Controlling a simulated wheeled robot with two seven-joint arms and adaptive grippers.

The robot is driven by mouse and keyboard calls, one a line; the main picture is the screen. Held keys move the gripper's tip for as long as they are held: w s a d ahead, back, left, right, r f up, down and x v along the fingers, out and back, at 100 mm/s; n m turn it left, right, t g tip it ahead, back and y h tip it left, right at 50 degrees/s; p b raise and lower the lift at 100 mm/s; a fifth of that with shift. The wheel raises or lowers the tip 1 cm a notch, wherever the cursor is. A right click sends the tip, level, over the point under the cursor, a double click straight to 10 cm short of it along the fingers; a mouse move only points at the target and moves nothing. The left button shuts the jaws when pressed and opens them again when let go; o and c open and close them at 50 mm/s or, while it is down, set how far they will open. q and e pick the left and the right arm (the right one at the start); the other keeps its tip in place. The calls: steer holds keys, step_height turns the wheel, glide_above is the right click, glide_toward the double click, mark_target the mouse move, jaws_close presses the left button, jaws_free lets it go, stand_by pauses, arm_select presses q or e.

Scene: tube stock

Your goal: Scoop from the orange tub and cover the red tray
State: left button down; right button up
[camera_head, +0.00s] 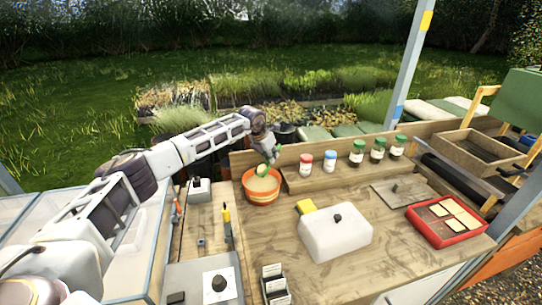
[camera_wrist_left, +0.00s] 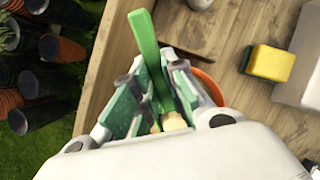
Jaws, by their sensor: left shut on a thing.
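My left gripper (camera_head: 268,153) is shut on a green scoop (camera_head: 262,170) and holds it over the orange tub (camera_head: 262,196). The scoop's green handle (camera_wrist_left: 147,42) runs up between the fingers in the left wrist view. The tub holds pale tan material; whether the scoop touches it or carries any I cannot tell. In the wrist view only part of the orange rim (camera_wrist_left: 210,88) shows, the rest hidden by my gripper. The red tray (camera_head: 451,240) lies at the right of the bench, with brown filling and several cream squares in it. My right gripper is not in view.
A white box with a dark knob (camera_head: 335,238) and a yellow sponge (camera_head: 306,206) stand between tub and tray. Several jars stand on a ledge behind, including a red one (camera_head: 306,164). A flat plate with a handle (camera_head: 400,192) lies behind the tray.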

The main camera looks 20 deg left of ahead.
arm_select(q)
steer(key=shift+r+p, duration=0.4)
steer(key=shift+r, duration=0.1)
steer(key=shift+r+g+p, duration=0.7)
steer(key=shift+r+p, duration=0.35)
steer(key=shift+p, duration=0.1)
steer(key=shift+r+g+y+p, duration=0.3)
steer(key=shift+r+p, duration=0.45)
steer(key=shift+p, duration=0.05)
steer(key=shift+r+g+p, duration=0.5)
steer(key=shift+r+p, duration=0.4)
steer(key=shift+r, duration=0.05)
steer(key=shift+r+p, duration=0.45)
steer(key=shift+r, duration=0.25)
